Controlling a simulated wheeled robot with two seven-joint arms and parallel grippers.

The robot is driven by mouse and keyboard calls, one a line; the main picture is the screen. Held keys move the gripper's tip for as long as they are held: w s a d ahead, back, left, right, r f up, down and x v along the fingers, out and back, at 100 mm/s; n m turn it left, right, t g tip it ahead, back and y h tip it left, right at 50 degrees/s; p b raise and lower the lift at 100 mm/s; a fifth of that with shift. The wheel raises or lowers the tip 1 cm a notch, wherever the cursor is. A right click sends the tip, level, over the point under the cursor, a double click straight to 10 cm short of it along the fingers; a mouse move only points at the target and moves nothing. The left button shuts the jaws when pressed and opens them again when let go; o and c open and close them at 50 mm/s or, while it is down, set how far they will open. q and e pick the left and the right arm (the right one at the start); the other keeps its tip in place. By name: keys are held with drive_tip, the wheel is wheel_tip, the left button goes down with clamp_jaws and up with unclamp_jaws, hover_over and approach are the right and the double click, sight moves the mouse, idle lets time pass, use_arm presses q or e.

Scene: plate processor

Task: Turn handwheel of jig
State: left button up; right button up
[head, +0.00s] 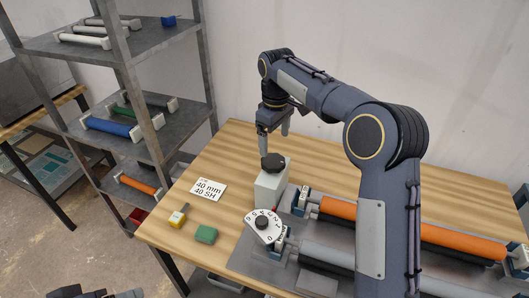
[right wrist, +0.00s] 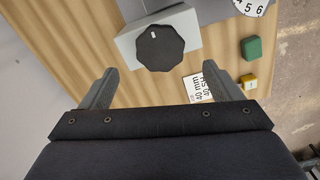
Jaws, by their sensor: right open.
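A black, many-sided handwheel (head: 272,162) sits on top of a light grey block (head: 271,186) of the jig on the wooden table. In the right wrist view the handwheel (right wrist: 160,48) shows from above, with a small white mark near its edge. My right gripper (head: 274,138) is just above and behind the handwheel, pointing down. In the right wrist view the right gripper (right wrist: 160,70) has its fingers wide apart and nothing between them. The handwheel lies ahead of the fingertips, and no contact shows.
A white numbered dial (head: 264,225) stands in front of the block. Orange (head: 370,216) and grey (head: 335,257) rollers lie to its right. A label card (head: 208,189), green block (head: 206,234) and yellow block (head: 177,217) lie at left. A shelf rack (head: 128,80) stands beyond.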

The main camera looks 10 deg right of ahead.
sight(273, 160)
wheel_tip(273, 160, down, 8)
drive_tip(key=shift+r, duration=0.1)
drive_tip(key=shift+c, duration=0.5)
drive_tip(key=c, duration=0.9)
drive_tip(key=shift+r+m+p, duration=0.1)
drive_tip(key=shift+m+p, duration=0.2)
drive_tip(key=shift+p, duration=0.05)
drive_tip(key=m, duration=0.3)
drive_tip(key=shift+m, duration=0.4)
drive_tip(key=m+p, duration=0.1)
drive_tip(key=m, duration=0.3)
drive_tip(key=shift+a, duration=0.1)
drive_tip(key=m, duration=0.5)
drive_tip(key=m+p, duration=0.1)
drive_tip(key=m, duration=0.3)
